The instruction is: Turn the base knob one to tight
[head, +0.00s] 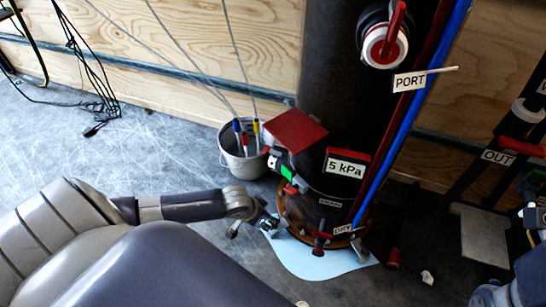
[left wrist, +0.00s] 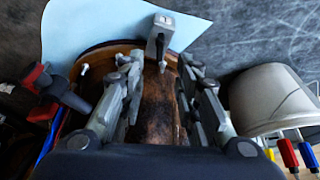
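The base knob one (left wrist: 160,38) is a small grey block marked 1 at the rim of the round base of the dark filter column (head: 335,75). In the left wrist view it stands just beyond my left gripper (left wrist: 160,66), centred between its fingertips. The two fingers are apart, with a gap on each side of the knob's lower end; no contact shows. In the head view my left gripper (head: 264,218) is low at the left of the column's base, and I cannot make out the knob there. My right gripper's fingers do not show.
A pale blue sheet (head: 318,262) lies on the floor under the base. A red-handled valve (head: 322,241) sticks out at the base's front. A grey bucket (head: 236,160) with coloured-handled tools stands left of the column. Open floor (head: 130,150) lies further left.

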